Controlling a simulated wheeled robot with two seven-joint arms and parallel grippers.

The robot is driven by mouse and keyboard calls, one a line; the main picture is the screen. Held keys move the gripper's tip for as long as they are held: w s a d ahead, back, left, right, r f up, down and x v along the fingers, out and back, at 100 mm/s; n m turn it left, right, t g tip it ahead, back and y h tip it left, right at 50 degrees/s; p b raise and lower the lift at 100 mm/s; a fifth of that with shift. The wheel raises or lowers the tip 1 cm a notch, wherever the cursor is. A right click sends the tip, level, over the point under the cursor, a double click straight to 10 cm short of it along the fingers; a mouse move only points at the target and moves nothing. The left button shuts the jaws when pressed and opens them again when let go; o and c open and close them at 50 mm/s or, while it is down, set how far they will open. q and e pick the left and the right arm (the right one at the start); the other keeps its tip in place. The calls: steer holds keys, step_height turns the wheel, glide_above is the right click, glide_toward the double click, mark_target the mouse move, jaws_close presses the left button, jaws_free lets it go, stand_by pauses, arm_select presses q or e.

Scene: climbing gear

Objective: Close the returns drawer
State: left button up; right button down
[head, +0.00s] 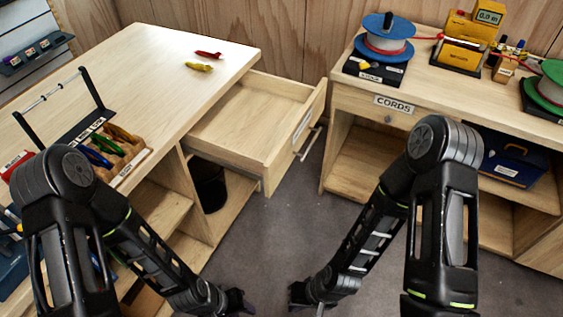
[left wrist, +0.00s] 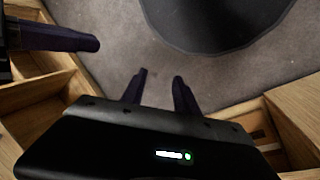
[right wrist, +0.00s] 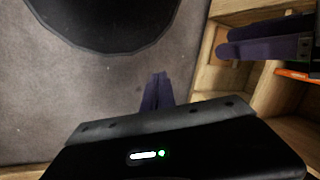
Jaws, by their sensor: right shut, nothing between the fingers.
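The open drawer (head: 245,120) sticks out from the left wooden bench in the head view, empty inside. Its front (head: 295,140) has a small label, too slanted to read, and a bar handle (head: 309,144). My right gripper (head: 295,296) is low over the floor, nearer me than the drawer and apart from it. Its fingers (right wrist: 157,92) are together and empty in the right wrist view. My left gripper (head: 244,303) hangs low beside it. Its fingers (left wrist: 160,88) stand apart with nothing between them. Neither wrist view clearly shows the drawer.
The left bench top (head: 150,65) bears a red and a yellow piece (head: 199,67) and a wooden rack (head: 110,150). A dark bin (head: 209,185) stands below the drawer. The right bench has a shut "CORDS" drawer (head: 372,110). Grey floor (head: 270,225) between the benches is clear.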

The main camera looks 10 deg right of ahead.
arm_select(q)
steer(key=shift+o, duration=0.4)
steer(key=shift+s, duration=0.15)
arm_select(e)
steer(key=shift+s, duration=0.1)
